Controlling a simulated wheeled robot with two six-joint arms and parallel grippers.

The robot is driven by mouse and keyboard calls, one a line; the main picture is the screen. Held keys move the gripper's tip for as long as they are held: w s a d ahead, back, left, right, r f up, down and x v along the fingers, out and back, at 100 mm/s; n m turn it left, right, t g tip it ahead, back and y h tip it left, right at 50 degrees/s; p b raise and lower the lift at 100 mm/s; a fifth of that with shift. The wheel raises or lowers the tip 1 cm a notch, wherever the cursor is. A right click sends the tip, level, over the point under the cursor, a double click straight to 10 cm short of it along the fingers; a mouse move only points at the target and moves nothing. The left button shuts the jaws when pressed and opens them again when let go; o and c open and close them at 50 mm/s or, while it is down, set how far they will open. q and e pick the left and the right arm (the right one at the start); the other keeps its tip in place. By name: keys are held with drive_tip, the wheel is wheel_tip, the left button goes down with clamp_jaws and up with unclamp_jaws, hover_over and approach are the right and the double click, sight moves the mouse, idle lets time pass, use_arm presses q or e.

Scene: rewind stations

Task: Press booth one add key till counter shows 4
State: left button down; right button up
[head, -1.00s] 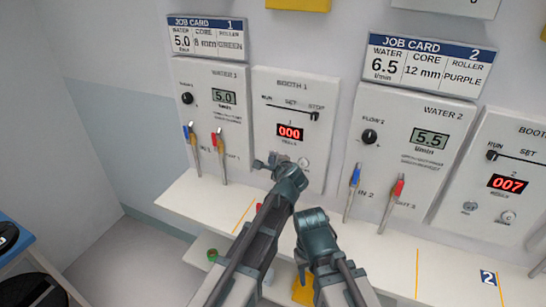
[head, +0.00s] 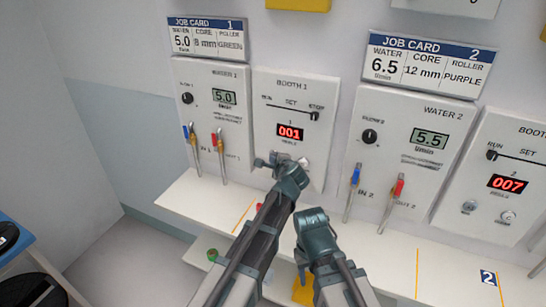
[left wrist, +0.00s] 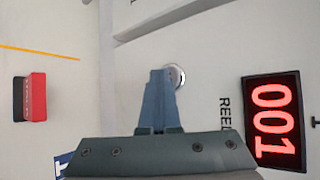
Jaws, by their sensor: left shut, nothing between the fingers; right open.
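The booth 1 panel (head: 262,95) is on the wall left of centre. Its red counter (head: 290,133) reads 001, and it also shows in the left wrist view (left wrist: 271,122). My left gripper (head: 268,161) is shut and empty at the panel's lower part, below the counter. In the left wrist view its fingertips (left wrist: 162,74) overlap a round silver key (left wrist: 178,76), which is partly hidden. I cannot tell whether they touch. A second key (head: 304,163) shows just right of the gripper in the head view. My right gripper (head: 301,262) hangs low, partly hidden.
A white shelf (head: 196,207) runs below the panels. A red block (left wrist: 37,97) lies on the shelf. Booth 2's counter (head: 507,183) reads 007.

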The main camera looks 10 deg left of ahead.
idle(0.3)
use_arm(q)
drive_tip(key=shift+s+a, duration=0.2)
drive_tip(key=shift+s, duration=0.5)
drive_tip(key=shift+s+a, duration=0.25)
drive_tip(key=shift+s, duration=0.55)
drive_tip(key=shift+s+a, duration=0.3)
drive_tip(key=shift+s, duration=0.5)
drive_tip(key=shift+s+a, duration=0.25)
drive_tip(key=shift+s, duration=0.55)
idle(0.8)
drive_tip(key=s, duration=0.1)
drive_tip(key=s+a, duration=0.1)
drive_tip(key=s, duration=0.1)
drive_tip(key=shift+s+a, duration=0.1)
drive_tip(key=shift+s, duration=0.2)
drive_tip(key=w+d, duration=0.2)
drive_tip(key=w, duration=0.6)
drive_tip(key=shift+w+d, duration=0.15)
drive_tip(key=shift+d, duration=0.2)
